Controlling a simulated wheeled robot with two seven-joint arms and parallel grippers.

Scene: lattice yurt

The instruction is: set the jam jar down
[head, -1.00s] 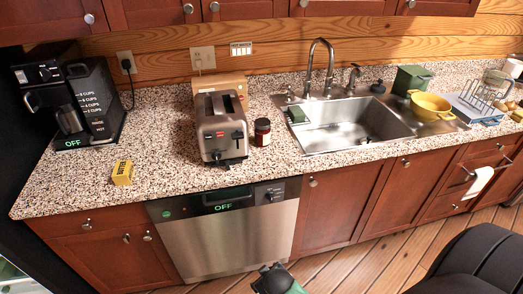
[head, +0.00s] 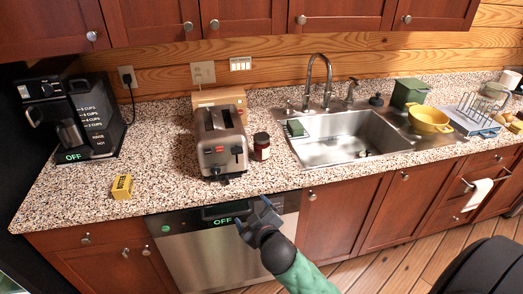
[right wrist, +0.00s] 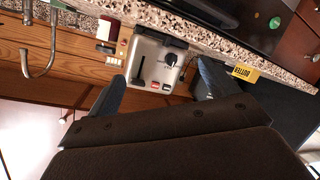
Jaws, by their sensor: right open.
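The jam jar (head: 262,146), small and dark with a pale label, stands upright on the speckled counter just right of the toaster. In the right wrist view the jar (right wrist: 106,30) shows at upper left, beside the toaster. My right gripper (head: 256,212) is open and empty in front of the dishwasher's top edge, below and apart from the jar in the head view. Its fingers also show in the right wrist view (right wrist: 160,82), with nothing between them. My left gripper is not in view.
A toaster (head: 221,142) stands left of the jar and the sink (head: 350,137) lies to its right. A yellow box (head: 122,187) sits near the counter's front left. A coffee maker (head: 75,118) stands at far left. Counter (head: 160,160) between coffee maker and toaster is clear.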

